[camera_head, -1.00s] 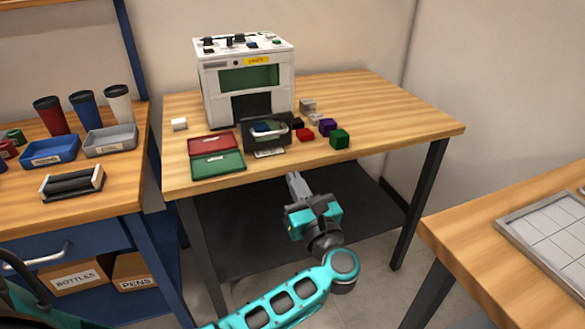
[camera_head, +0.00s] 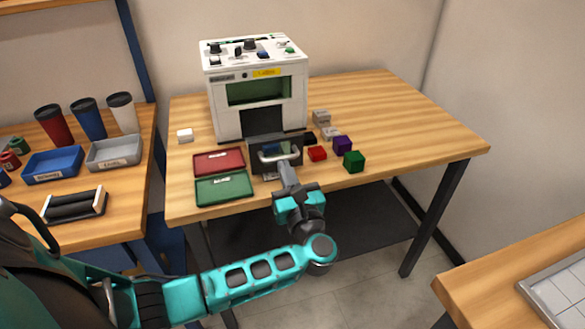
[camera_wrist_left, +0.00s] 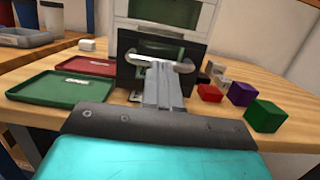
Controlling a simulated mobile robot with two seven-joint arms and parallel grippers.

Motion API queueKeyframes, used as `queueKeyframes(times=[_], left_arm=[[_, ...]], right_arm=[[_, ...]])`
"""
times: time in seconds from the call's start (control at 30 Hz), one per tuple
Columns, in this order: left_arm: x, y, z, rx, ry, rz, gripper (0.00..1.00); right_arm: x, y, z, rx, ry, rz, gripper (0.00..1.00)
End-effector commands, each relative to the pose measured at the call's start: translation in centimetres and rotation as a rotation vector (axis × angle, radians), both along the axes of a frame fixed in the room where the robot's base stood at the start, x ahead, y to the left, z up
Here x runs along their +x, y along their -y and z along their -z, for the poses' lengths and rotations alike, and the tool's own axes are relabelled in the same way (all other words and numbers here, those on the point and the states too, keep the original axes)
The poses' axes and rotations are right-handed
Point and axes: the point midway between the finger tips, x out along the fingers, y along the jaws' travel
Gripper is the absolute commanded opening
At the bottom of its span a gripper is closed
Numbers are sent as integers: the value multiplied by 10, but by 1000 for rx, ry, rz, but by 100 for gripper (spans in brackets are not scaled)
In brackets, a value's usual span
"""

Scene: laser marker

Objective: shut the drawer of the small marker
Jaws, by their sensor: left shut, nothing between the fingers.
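The small marker (camera_head: 252,95) is a white box with a green window and knobs on top. Its dark drawer (camera_head: 259,164) sticks out at the front, with a pale bar handle (camera_head: 268,158). My left gripper (camera_head: 286,165) is shut and empty, its fingertips at the drawer front by the handle. In the left wrist view, the shut fingers (camera_wrist_left: 163,70) cover the middle of the handle and part of the dark drawer front (camera_wrist_left: 130,75). I cannot tell whether they touch it. The drawer's inside is mostly hidden. My right gripper is not in view.
A red tray (camera_head: 218,172) and a green tray (camera_head: 224,199) lie left of the drawer. Red (camera_head: 318,153), purple (camera_head: 342,145) and green (camera_head: 354,161) blocks lie to its right. The table's right part is clear. A side table with cups and trays stands left.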

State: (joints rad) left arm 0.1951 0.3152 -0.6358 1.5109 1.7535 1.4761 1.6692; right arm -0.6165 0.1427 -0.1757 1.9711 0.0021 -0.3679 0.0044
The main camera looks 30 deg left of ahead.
Motion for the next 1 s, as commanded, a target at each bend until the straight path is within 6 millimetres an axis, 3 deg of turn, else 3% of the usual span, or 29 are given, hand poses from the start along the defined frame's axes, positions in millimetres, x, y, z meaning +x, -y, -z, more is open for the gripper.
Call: queueKeyframes(times=[0.57,0.8,1.0], left_arm=[[1,-4,2,-1,0,-2,0],[16,-22,7,-5,3,-5,0],[37,-46,6,-3,3,-5,0]], right_arm=[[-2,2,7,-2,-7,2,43],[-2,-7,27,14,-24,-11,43],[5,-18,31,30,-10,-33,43]])
